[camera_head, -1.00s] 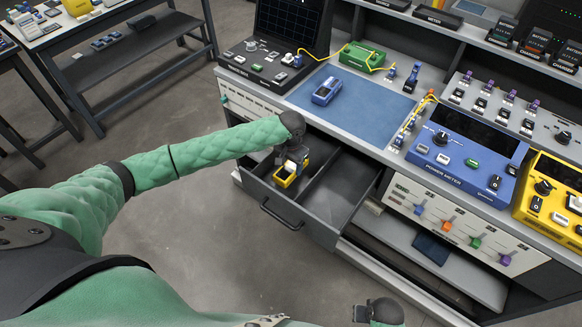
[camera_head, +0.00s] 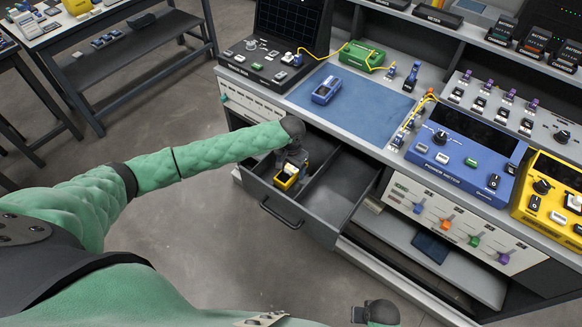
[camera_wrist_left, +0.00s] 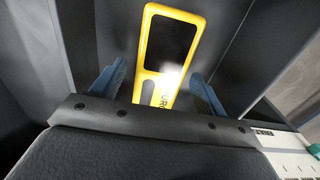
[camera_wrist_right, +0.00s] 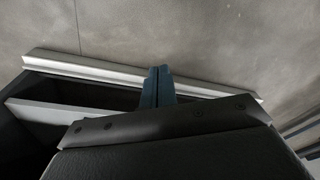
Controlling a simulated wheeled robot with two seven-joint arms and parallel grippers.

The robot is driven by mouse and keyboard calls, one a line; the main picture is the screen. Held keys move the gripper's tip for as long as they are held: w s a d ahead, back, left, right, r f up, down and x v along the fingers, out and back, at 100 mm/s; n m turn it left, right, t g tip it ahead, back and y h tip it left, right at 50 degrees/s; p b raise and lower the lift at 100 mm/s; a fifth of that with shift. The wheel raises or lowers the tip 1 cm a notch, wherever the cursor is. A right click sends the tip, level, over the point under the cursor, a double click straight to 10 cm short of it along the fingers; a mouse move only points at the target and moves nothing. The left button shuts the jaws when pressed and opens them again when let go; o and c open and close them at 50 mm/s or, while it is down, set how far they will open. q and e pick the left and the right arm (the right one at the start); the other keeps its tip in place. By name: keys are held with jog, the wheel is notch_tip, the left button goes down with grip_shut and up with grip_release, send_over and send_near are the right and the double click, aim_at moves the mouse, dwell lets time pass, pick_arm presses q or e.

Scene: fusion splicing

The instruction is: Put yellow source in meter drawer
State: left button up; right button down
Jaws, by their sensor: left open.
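The yellow source (camera_head: 287,178), a yellow handheld device with a dark screen, is in the left compartment of the open meter drawer (camera_head: 326,228). In the left wrist view the source (camera_wrist_left: 170,55) is between my left gripper's blue fingers, with a gap visible on each side. My left gripper (camera_wrist_left: 157,88) is open above the drawer compartment and partly hides the source in the head view. My right gripper (camera_wrist_right: 158,86) has its fingers together with nothing between them, low and away from the drawer. Whether the source lies flat is hard to tell.
A drawer divider (camera_head: 318,183) separates the left compartment from the empty right one. Above, the bench holds a blue mat (camera_head: 352,104) with a blue device (camera_head: 326,91), a green box (camera_head: 361,56) with a yellow cable, and a blue power meter (camera_head: 460,155).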

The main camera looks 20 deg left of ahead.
aim_at(291, 169)
pick_arm(q)
jog(key=shift+r, duration=0.3)
notch_tip(291, 169, up, 12)
jog(key=b, duration=0.2)
jog(key=shift+f, duration=0.15)
pick_arm(e)
notch_tip(291, 169, up, 9)
jog(key=shift+w+a, duration=0.25)
jog(key=shift+w, duration=0.15)
